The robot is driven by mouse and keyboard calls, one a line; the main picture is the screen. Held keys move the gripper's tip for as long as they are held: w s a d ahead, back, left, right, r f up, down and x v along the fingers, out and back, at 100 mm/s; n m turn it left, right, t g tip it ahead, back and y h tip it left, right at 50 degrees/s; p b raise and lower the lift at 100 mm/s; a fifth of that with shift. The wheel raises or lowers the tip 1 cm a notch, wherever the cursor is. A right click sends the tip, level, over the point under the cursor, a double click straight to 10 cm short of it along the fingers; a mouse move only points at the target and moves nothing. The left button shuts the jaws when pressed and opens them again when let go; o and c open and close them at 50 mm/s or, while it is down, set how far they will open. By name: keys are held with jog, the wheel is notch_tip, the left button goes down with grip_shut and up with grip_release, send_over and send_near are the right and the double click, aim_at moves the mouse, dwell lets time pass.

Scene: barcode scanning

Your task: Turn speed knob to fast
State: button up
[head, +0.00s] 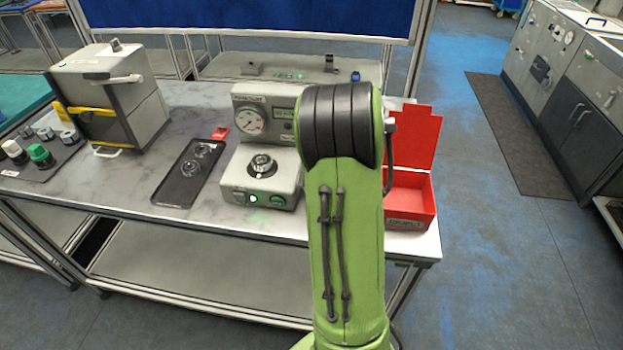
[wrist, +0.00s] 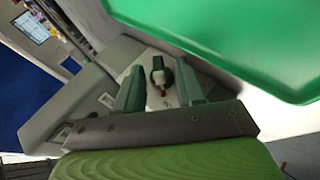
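A grey device (head: 233,178) stands on the marble-topped table, with a round gauge (head: 249,121) on its upright back part. A black and silver knob (head: 262,164) sits on its sloped front, above a lit green button (head: 253,199). In the wrist view my gripper (wrist: 159,68) is open, its two grey-green fingers apart. A dark round part with a grey upright piece and a red spot (wrist: 162,91) shows between and beyond the fingers; I cannot tell whether it is the knob or whether anything touches it. My gripper is hidden in the head view.
An open red box (head: 407,222) stands at the table's right end, partly behind my arm. A black tray (head: 178,188) with clear round items lies left of the device. A grey machine (head: 100,72) stands further left. A large green surface (wrist: 235,40) is close in the wrist view.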

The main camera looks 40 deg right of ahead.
jog(key=shift+c, duration=0.3)
jog(key=c, duration=0.6)
jog(key=shift+c, duration=0.2)
